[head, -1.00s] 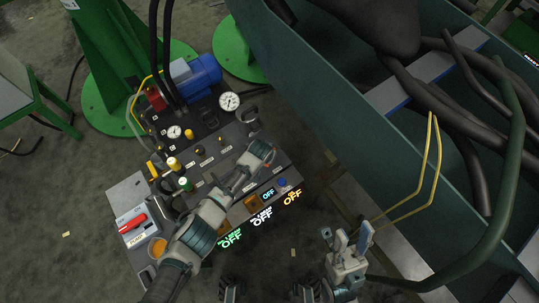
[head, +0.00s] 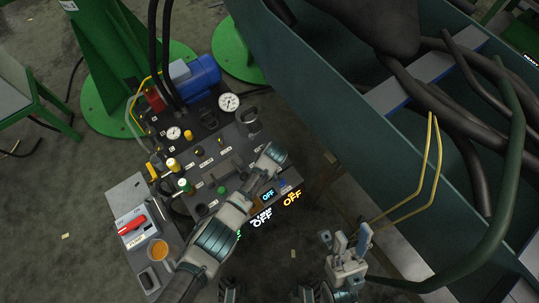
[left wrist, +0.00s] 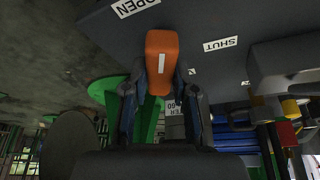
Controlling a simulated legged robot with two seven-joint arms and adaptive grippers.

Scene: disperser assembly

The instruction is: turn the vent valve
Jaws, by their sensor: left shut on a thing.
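An orange handle with a white mark (left wrist: 161,55) shows in the left wrist view, between the labels OPEN (left wrist: 133,6) and SHUT (left wrist: 220,43) on a dark panel. It is nearer to OPEN. My left gripper (left wrist: 160,84) is shut on this handle, one finger on each side. In the head view my left arm lies across the front of the control panel (head: 236,140); it hides the handle and the fingertips. My right gripper (head: 351,241) is open and empty, at the lower right, well away from the panel.
A red switch (head: 132,226) and an orange round part (head: 158,250) sit on a grey box left of my arm. Gauges (head: 229,102), knobs and a blue motor (head: 194,77) stand behind. A large teal frame (head: 330,120) with dark hoses is on the right.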

